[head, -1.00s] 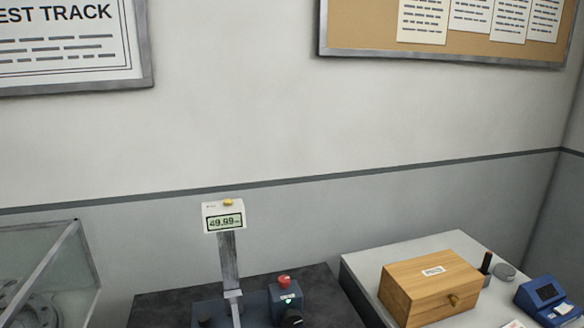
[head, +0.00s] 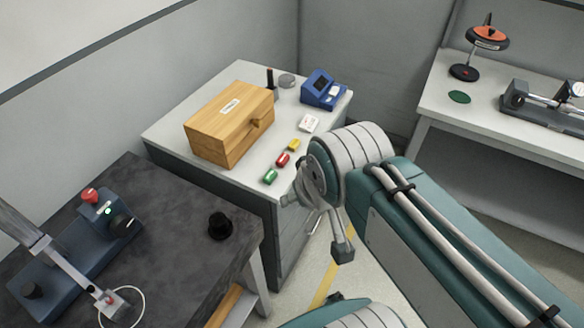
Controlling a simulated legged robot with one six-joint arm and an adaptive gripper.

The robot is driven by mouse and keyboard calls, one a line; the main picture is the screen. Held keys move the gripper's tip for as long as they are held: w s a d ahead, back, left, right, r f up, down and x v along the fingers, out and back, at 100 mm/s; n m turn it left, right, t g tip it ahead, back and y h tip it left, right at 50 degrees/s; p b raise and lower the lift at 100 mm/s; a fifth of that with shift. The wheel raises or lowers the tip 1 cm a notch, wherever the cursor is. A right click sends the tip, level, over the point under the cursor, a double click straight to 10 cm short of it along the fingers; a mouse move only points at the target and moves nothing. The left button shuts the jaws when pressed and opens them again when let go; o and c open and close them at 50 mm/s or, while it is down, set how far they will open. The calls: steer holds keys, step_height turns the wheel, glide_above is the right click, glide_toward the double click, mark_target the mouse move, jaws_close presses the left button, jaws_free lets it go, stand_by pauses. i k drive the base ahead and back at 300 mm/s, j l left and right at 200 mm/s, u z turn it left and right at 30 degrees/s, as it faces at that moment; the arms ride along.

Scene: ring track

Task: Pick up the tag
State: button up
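Several small pieces lie on the white cabinet top, and I cannot tell for sure which is the tag. A green piece (head: 270,177), a red piece (head: 283,160) and a yellow piece (head: 294,145) lie in a row near its right edge. A white card (head: 309,123) with small print lies beyond them. My gripper (head: 318,224) hangs below the end of my arm, just right of and in front of the cabinet. Its fingers look spread, with nothing seen between them. My arm link hides part of the gripper.
The white cabinet (head: 172,138) also bears a wooden box (head: 217,135), a blue device (head: 322,88) and a dark post. A dark bench (head: 180,262) at left holds a blue gauge stand (head: 75,258) and a black knob (head: 220,225). A white table (head: 437,98) stands at right.

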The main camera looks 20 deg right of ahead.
mark_target(268, 179)
steer(key=i+l+u, duration=0.25)
steer(key=l+u, duration=0.45)
steer(key=l, duration=0.15)
steer(key=i, duration=0.05)
